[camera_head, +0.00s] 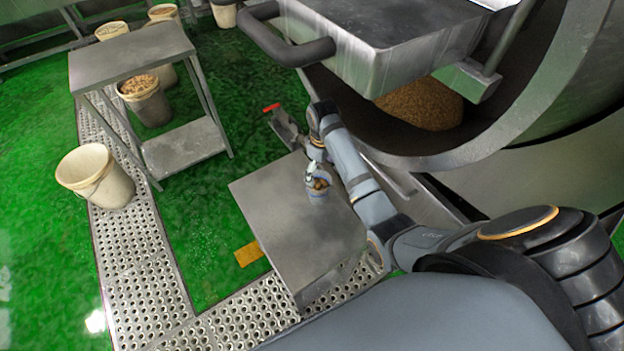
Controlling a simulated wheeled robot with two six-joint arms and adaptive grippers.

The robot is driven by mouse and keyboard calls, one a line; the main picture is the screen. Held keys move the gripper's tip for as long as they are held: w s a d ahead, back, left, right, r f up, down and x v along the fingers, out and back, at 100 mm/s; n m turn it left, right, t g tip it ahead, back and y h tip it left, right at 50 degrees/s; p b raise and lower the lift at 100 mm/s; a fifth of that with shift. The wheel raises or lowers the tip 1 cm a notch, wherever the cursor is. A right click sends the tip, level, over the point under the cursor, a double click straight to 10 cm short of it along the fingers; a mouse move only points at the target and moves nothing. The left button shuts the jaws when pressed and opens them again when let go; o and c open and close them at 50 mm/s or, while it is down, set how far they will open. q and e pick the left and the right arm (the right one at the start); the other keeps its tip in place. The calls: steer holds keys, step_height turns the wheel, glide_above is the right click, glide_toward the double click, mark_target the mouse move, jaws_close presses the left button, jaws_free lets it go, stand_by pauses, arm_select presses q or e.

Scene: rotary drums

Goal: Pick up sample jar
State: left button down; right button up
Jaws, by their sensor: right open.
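The sample jar (317,191) is a small, light container with brownish contents. It stands on the grey metal table (275,215) near that table's right side. My right gripper (313,170) is open and sits right at the top of the jar, with its fingers partly over it. It is too small to tell whether the fingers touch the jar. My left gripper is not in view.
A large drum (440,150) with grain-like product (425,103) stands at right, with a metal box and dark handle (285,40) above. A steel trolley (130,55) and several buckets, including an empty-looking one (95,177), stand at left.

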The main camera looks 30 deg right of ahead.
mark_target(318, 188)
step_height(318, 188, down, 5)
steer(key=shift+r, duration=0.1)
steer(key=shift+f, duration=0.3)
steer(key=f, duration=0.4)
steer(key=shift+a, duration=0.3)
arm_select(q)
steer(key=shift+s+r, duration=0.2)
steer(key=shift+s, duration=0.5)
arm_select(e)
steer(key=shift+f, duration=0.4)
